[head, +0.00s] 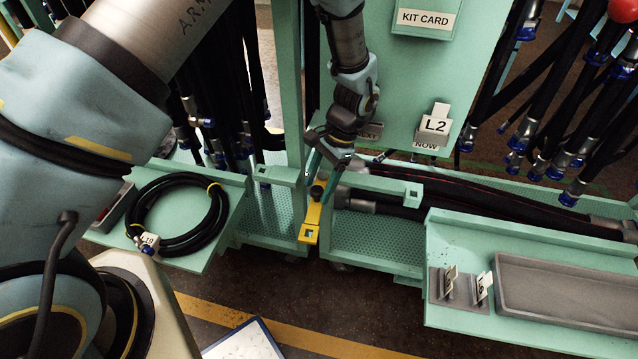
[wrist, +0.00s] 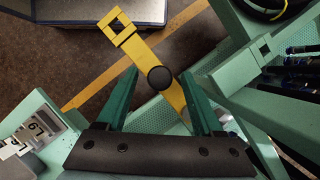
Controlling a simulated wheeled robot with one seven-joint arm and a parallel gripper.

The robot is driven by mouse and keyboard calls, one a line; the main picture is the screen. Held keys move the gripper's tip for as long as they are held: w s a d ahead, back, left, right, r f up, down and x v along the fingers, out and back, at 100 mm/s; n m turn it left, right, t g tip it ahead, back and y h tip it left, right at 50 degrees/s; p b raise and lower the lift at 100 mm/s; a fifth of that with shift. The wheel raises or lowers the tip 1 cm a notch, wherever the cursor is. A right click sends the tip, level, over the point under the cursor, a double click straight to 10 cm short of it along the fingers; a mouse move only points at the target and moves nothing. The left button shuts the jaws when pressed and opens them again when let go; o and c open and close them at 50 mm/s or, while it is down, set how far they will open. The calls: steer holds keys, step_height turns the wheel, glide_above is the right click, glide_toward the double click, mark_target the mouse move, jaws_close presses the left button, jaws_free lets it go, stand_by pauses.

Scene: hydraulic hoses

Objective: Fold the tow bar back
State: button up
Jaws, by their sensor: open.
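The yellow tow bar (head: 313,216) sticks out from the front of the green cart, towards the aisle. Its outer end has a square hole. A round black knob (head: 317,191) stands on the bar. My gripper (head: 323,178) is open above the bar, pointing down. In the wrist view the knob (wrist: 161,79) appears between the two green fingertips of my gripper (wrist: 159,76), with a gap on each side. The tow bar (wrist: 145,50) runs up and left there to its square end. I cannot tell how far the fingertips are above the bar.
The cart's green perforated deck (head: 375,238) lies behind the bar. A green shelf at left holds a coiled hose (head: 153,236) tagged L19. A green shelf at right bears a grey tray (head: 570,292). An upright post (head: 290,80) and hanging hoses stand behind.

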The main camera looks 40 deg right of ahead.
mark_target(319, 188)
steer(key=shift+r, duration=0.1)
step_height(319, 188, up, 10)
steer(key=b, duration=0.2)
stand_by(0.3)
